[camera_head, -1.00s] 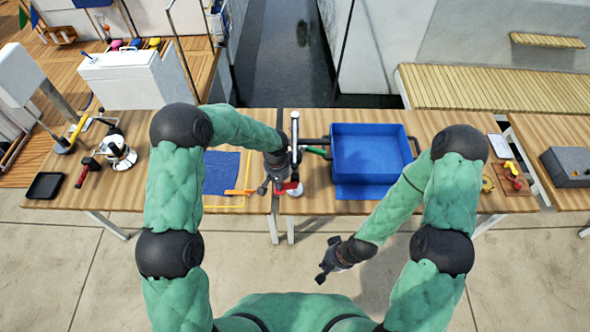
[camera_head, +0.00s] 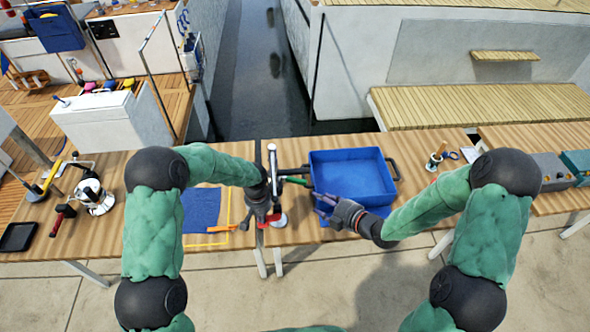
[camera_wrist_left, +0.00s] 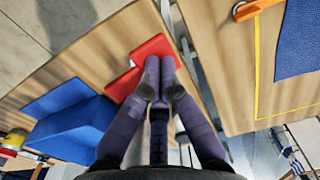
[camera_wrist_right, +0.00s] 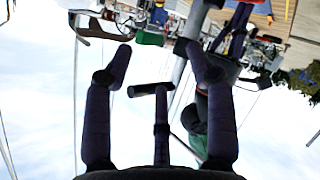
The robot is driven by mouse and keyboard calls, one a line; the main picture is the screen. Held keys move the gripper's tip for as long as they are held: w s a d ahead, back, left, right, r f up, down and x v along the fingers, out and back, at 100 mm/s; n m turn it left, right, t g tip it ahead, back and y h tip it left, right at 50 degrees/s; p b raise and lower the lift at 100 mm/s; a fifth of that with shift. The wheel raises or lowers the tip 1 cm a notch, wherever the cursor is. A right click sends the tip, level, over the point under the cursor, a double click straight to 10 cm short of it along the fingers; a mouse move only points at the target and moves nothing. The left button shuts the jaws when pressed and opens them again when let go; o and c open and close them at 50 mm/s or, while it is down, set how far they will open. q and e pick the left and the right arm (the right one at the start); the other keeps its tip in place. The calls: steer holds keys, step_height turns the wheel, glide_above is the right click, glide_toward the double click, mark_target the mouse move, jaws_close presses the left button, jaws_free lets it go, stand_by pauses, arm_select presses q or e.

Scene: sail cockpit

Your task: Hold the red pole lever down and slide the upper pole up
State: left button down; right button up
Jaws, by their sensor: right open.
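A silver upright pole (camera_head: 272,165) stands at the middle of the bench, with a red lever (camera_head: 269,222) low on it. The lever also shows in the left wrist view (camera_wrist_left: 151,48). My left gripper (camera_head: 262,212) is at the lever; its fingertips are together over the red part and seem to touch it from above, not around it. My right gripper (camera_head: 318,202) is open and empty, right of the pole and in front of the blue tray, pointing toward the pole. In the right wrist view its fingers (camera_wrist_right: 155,58) are spread. The lower pole is partly hidden by my left gripper.
A blue tray (camera_head: 352,195) stands close right of the pole. A green handle (camera_head: 295,181) lies between them. A blue cloth (camera_head: 201,210) and an orange tool (camera_head: 222,229) lie left. Gaps separate the benches.

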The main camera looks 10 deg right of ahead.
mark_target(299, 172)
step_height(299, 172, up, 8)
steer(key=n+y, duration=0.3)
steer(key=n, duration=0.5)
steer(key=shift+t, duration=0.4)
steer(key=x, duration=1.1)
steer(key=shift+w+a+r, duration=0.1)
steer(key=shift+w+a, duration=0.1)
steer(key=shift+w, duration=0.15)
jaws_close()
